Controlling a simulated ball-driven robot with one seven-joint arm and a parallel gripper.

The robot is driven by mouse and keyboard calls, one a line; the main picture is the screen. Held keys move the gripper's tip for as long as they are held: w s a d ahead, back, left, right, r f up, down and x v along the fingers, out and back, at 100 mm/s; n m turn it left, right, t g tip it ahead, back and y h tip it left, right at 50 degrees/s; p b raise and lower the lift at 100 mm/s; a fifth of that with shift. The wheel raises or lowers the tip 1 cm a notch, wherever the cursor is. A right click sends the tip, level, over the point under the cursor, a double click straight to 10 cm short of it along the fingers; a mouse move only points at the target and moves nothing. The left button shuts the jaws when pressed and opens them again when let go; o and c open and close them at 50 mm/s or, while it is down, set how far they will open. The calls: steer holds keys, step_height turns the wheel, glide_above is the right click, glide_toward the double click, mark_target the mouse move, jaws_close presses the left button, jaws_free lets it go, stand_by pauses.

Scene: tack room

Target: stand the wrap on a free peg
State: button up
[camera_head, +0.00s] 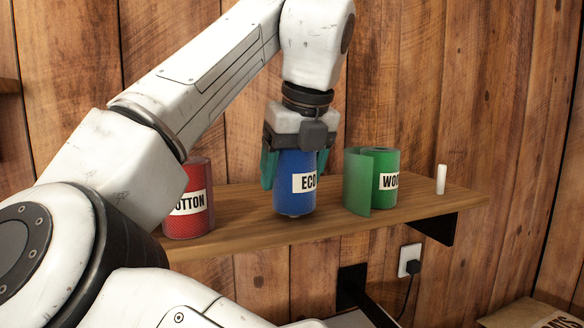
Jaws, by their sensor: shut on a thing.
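My gripper (292,172) points down and is shut on the upper part of a blue wrap (297,196). The wrap is an upright roll with a white label whose visible letters read "ECO". Its lower end is at or just above the wooden shelf (255,222); I cannot tell whether it touches. A bare white peg (441,179) stands upright near the shelf's right end. Any peg beneath or inside the blue wrap is hidden.
A red wrap (187,217) stands on the shelf at left, partly behind my arm. A green wrap (386,190) with a loose flap stands between the blue wrap and the bare peg. A plank wall is close behind. A socket with a plug (410,262) is below.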

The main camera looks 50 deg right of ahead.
steer(key=shift+f, duration=0.65)
stand_by(0.7)
steer(key=o, duration=0.8)
steer(key=p+v, duration=1)
steer(key=shift+r+p, duration=0.2)
steer(key=shift+p, duration=0.15)
steer(key=shift+s+a+r+p, duration=0.1)
steer(key=shift+s+r+p, duration=0.15)
steer(key=shift+r+p, duration=0.1)
steer(key=shift+f, duration=0.1)
